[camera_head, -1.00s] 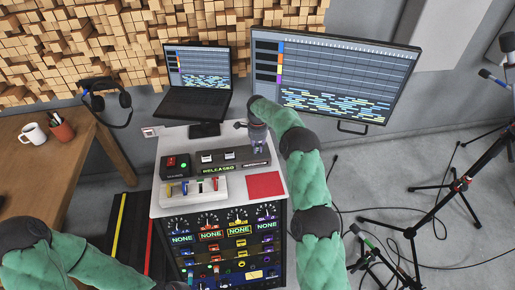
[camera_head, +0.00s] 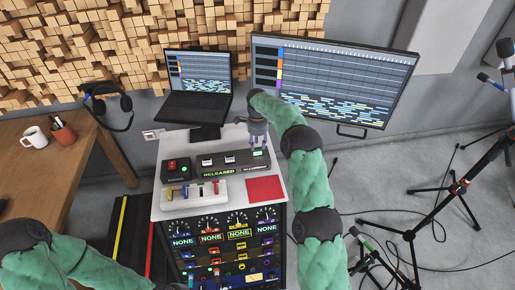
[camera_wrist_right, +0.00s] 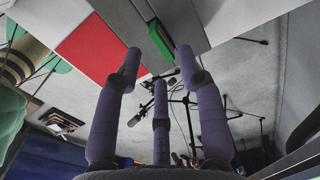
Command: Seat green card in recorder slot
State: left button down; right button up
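The green card (camera_wrist_right: 152,27) shows in the right wrist view as a small green piece at the grey recorder's edge, past my fingertips. In the head view a small green patch (camera_head: 258,153) shows at the recorder's right end, just below my right gripper. How deep it sits in the slot I cannot tell. The dark recorder (camera_head: 215,167) lies on the console top with a green RELEASED label. My right gripper (camera_head: 257,141) points down over its right end. In the wrist view its fingers (camera_wrist_right: 158,58) are spread, with nothing between them. My left gripper is out of view.
A red square (camera_head: 265,189) lies on the light console top (camera_head: 235,206), beside a white slider panel (camera_head: 195,194). A laptop (camera_head: 198,98) and large monitor (camera_head: 335,85) stand behind. Microphone stands (camera_head: 410,232) are at the right, a wooden desk (camera_head: 45,170) at the left.

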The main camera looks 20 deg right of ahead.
aim_at(258, 151)
notch_tip(258, 151, up, 7)
jog(key=p, duration=0.1)
jog(key=shift+f, duration=0.1)
dwell(0.6)
